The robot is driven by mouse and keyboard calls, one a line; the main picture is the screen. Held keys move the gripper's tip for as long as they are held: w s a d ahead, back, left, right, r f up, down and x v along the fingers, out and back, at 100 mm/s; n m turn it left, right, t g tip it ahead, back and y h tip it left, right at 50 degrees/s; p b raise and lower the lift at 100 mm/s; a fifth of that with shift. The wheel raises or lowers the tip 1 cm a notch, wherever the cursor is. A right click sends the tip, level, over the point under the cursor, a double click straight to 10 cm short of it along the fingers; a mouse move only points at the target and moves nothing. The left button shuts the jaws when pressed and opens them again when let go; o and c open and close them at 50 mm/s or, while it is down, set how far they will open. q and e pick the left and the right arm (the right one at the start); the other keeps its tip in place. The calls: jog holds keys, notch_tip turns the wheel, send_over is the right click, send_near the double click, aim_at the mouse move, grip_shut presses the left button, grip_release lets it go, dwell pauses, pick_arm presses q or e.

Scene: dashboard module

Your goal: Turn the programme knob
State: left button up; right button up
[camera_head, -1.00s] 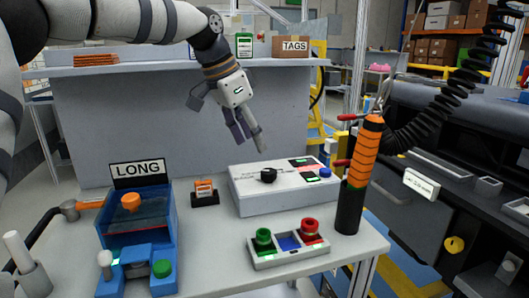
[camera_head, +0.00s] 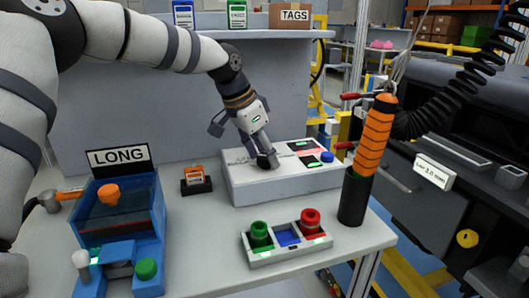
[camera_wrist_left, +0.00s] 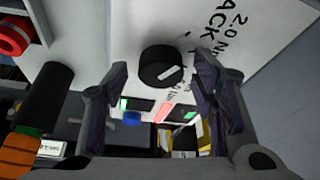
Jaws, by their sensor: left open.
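The programme knob (camera_head: 263,162) is black and sits on top of the white control box (camera_head: 250,189). In the left wrist view the knob (camera_wrist_left: 162,66) is round with a white pointer line slanting up to the right. My left gripper (camera_head: 264,150) is over the box at the knob, pointing down, and partly hides it in the head view. In the wrist view the open fingers of the left gripper (camera_wrist_left: 163,80) lie one on each side of the knob, with gaps showing. My right gripper is not in view.
A tray with a green and a red ring (camera_head: 287,250) stands in front of the box. An orange-handled tool (camera_head: 375,140) stands in a black holder at its right. A blue fixture (camera_head: 120,225) with a LONG sign is at left. A small orange item (camera_head: 195,180) sits between.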

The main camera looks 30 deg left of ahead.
pick_arm(q)
jog(key=shift+r, duration=0.1)
jog(key=c, duration=1.1)
jog(key=shift+c, duration=0.2)
jog(key=shift+m, duration=0.3)
jog(key=m, duration=0.1)
jog(key=m+g+h, duration=0.1)
jog(key=m, duration=0.1)
jog(key=shift+w+a+f+b, duration=0.1)
jog(key=shift+f+b, duration=0.1)
jog(key=shift+b, duration=0.15)
jog(key=shift+m+g+h+b, duration=0.5)
jog(key=shift+m+h+b, duration=0.1)
jog(key=shift+m, duration=1.5)
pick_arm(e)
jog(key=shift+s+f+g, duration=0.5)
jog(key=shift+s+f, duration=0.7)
pick_arm(q)
jog(key=shift+r, duration=0.1)
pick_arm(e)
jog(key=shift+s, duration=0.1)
